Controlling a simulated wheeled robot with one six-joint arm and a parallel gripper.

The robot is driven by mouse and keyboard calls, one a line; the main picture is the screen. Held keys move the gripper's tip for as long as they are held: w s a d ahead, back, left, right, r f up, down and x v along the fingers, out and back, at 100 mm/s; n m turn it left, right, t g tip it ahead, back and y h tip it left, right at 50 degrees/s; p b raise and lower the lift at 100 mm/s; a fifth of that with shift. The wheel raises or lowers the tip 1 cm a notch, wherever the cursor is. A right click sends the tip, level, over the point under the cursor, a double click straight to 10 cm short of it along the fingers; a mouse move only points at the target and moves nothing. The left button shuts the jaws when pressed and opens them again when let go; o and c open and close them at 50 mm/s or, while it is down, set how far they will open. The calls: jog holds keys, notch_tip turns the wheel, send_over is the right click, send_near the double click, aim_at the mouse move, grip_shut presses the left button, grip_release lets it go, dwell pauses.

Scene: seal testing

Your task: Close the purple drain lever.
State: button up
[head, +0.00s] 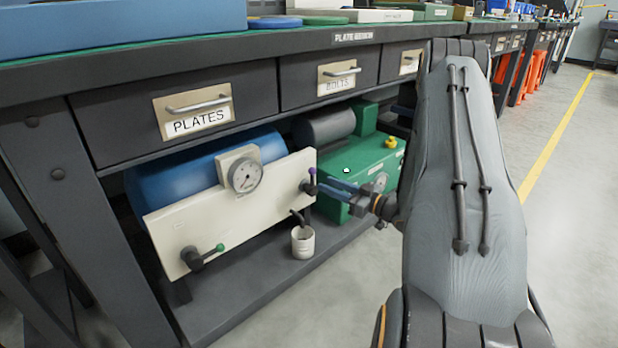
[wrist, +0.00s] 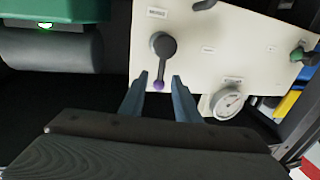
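The purple drain lever (head: 311,174) is a dark handle with a purple tip at the right end of the cream panel (head: 230,200). It points upward in the head view. In the wrist view the lever (wrist: 162,55) hangs from its round hub toward me, with its purple end lying between my fingertips. My gripper (wrist: 160,75) is open, one blue finger on each side of the lever tip, with gaps visible. In the head view my gripper (head: 322,182) reaches in from the right beside the lever. Whether a finger touches it cannot be told.
A green-tipped lever (head: 208,254) is at the panel's lower left, and a gauge (head: 244,175) above. A white cup (head: 303,242) stands under a dark spout (head: 298,217). A green machine (head: 368,165) stands behind my gripper. The drawers (head: 205,105) overhang the panel.

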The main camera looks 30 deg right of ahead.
aim_at(312, 185)
jog(key=b+x, duration=0.3)
jog(key=x, duration=0.3)
jog(key=shift+w+a+f, duration=0.1)
jog(key=shift+a, duration=0.15)
jog(key=shift+w+a, duration=0.15)
jog(key=shift+w, duration=0.25)
grip_shut()
